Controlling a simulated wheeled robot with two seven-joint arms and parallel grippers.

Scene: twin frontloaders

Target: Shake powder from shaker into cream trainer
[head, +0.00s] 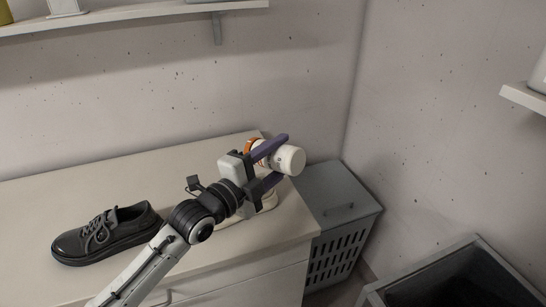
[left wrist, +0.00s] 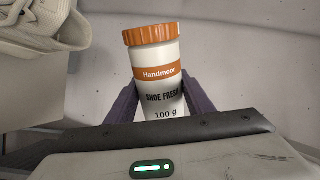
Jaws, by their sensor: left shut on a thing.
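My left gripper (head: 281,158) is shut on a white shaker (head: 290,160) with an orange lid. The shaker lies tipped on its side, with its base to the right and its lid to the left, partly behind a finger. In the left wrist view the shaker (left wrist: 160,88) shows its label "SHOE FRESH" between the fingers. The cream trainer (head: 268,201) stands on the cabinet top below and behind my gripper, which hides most of it. Part of the trainer (left wrist: 45,28) also shows at the upper left of the left wrist view. No powder is visible.
A black shoe (head: 105,234) stands on the left of the pale cabinet top (head: 60,196). A grey slatted hamper (head: 342,225) stands right of the cabinet, and a dark open bin (head: 460,285) at the lower right. Wall shelves (head: 130,14) hang above.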

